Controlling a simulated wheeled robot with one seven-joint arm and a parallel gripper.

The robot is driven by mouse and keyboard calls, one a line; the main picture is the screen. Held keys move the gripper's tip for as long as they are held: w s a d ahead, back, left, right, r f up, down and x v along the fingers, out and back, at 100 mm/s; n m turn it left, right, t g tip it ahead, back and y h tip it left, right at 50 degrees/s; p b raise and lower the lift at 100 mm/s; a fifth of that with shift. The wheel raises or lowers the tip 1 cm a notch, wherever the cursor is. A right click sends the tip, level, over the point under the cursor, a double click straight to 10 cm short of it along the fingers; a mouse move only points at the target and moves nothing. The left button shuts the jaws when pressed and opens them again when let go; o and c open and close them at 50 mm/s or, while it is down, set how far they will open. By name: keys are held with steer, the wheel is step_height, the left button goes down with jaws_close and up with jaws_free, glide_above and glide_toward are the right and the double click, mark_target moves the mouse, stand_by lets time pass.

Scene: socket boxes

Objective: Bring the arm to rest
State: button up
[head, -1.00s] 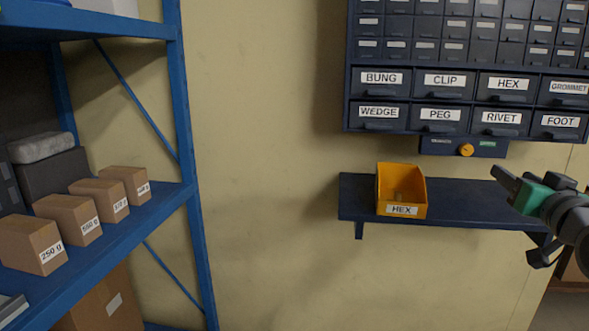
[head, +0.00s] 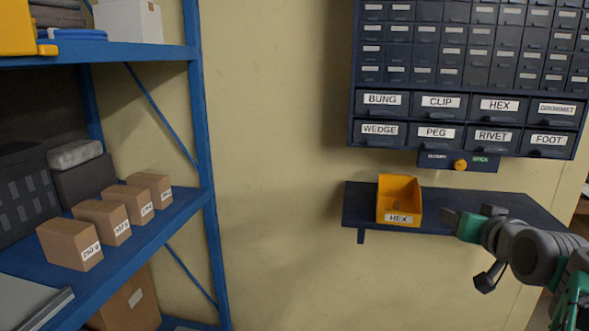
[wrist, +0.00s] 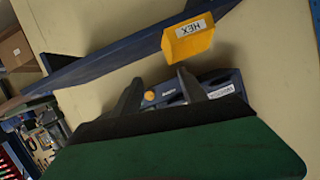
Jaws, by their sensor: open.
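My gripper (head: 468,217) is at the right in the head view, in front of the dark blue wall shelf (head: 445,209) and to the right of the yellow HEX bin (head: 399,202). In the wrist view my gripper's two fingers (wrist: 158,92) stand apart with nothing between them. The yellow bin also shows in the wrist view (wrist: 188,42), beyond the fingers and apart from them. Something small lies inside the bin, too small to make out.
A dark drawer cabinet (head: 466,120) with labelled drawers hangs above the shelf. A panel with an orange knob (head: 460,164) is under it. A blue rack (head: 205,170) with several cardboard boxes (head: 101,221) stands at the left. Bare wall lies between.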

steer(key=s+a+f+n+g+y+p, duration=0.1)
steer(key=s+a+f+g+p, duration=0.15)
steer(key=a+p, duration=0.5)
steer(key=s+a+f+n+g+y+p, duration=0.15)
steer(key=a+g+p, duration=0.25)
steer(key=a, duration=0.6)
steer(key=s+a+f+n+g+p, duration=0.1)
steer(key=s+a+f+g+p, duration=0.1)
steer(key=s, duration=0.3)
steer(key=s+a+f+n+g+p, duration=0.1)
steer(key=s+a+f+g+p, duration=0.1)
steer(key=s+a, duration=0.3)
steer(key=shift+s+a+f+p, duration=0.15)
steer(key=shift+s+p, duration=0.55)
steer(key=shift+s, duration=0.05)
steer(key=shift+g, duration=0.25)
